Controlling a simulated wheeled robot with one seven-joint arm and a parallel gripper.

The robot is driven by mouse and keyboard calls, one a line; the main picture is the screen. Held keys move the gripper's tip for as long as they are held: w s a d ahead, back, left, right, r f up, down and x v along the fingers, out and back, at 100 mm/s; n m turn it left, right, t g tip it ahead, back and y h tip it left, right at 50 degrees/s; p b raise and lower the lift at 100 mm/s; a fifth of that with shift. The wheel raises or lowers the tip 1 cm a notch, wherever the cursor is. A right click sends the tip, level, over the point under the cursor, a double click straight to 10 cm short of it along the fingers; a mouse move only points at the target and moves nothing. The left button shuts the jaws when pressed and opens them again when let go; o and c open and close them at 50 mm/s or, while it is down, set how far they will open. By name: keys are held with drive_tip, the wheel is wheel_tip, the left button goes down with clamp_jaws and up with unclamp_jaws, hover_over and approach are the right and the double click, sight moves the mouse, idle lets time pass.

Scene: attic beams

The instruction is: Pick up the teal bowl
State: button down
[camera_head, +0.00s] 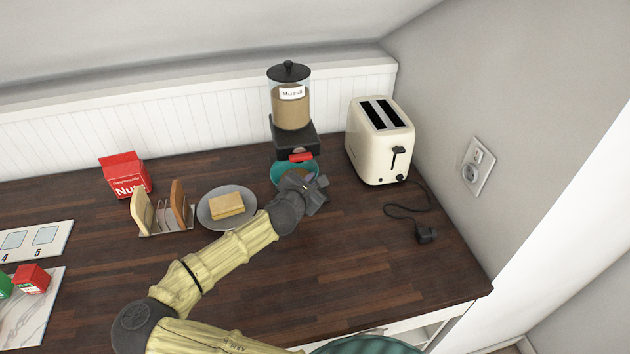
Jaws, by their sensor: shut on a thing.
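The teal bowl (281,171) stands on the dark wooden counter, just in front of the muesli dispenser and under its red lever. Something brown shows inside it, partly covered. My gripper (301,184) is at the bowl's front right rim and is shut on the bowl. The gripper body hides the front and right part of the bowl and the fingertips. I cannot tell whether the bowl touches the counter.
The muesli dispenser (291,106) stands right behind the bowl. A cream toaster (378,150) is to the right, its cord and plug (426,235) on the counter.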

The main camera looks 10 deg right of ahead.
drive_tip(key=s+a, duration=0.2)
drive_tip(key=s, duration=0.2)
drive_tip(key=s+a+b, duration=0.1)
drive_tip(key=s+a, duration=0.2)
drive_tip(key=s, duration=0.2)
drive_tip(key=s+a+b, duration=0.1)
drive_tip(key=s+a, duration=0.2)
drive_tip(key=s, duration=0.1)
drive_tip(key=shift+s+a+r, duration=0.1)
drive_tip(key=shift+s+a, duration=0.05)
drive_tip(key=shift+a, duration=0.05)
